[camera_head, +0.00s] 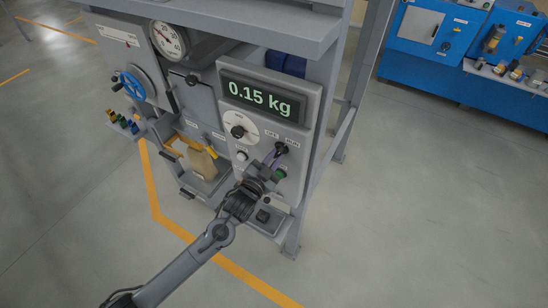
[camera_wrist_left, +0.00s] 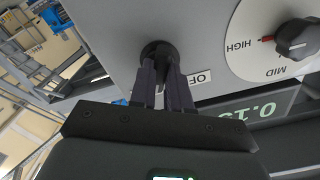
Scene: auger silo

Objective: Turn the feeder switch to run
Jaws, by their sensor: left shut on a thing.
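The feeder switch (camera_head: 281,148) is a black knob on the grey control panel, below the display and between OFF and RUN labels. It also shows in the left wrist view (camera_wrist_left: 158,48), with the upside-down OFF label (camera_wrist_left: 198,78) beside it. My left gripper (camera_head: 273,159) reaches up to the switch from below in the head view. In the left wrist view its two dark fingers (camera_wrist_left: 164,67) are closed around the switch's handle. The fingers hide part of the handle, so I cannot tell exactly which label it points to. My right gripper is not in view.
The display (camera_head: 262,100) reads 0.15 kg. A selector dial (camera_head: 239,131) sits left of the switch, and its pointer is near HIGH in the wrist view. A green button (camera_head: 280,173) is just below the switch. A frame post (camera_head: 318,150) stands to the right.

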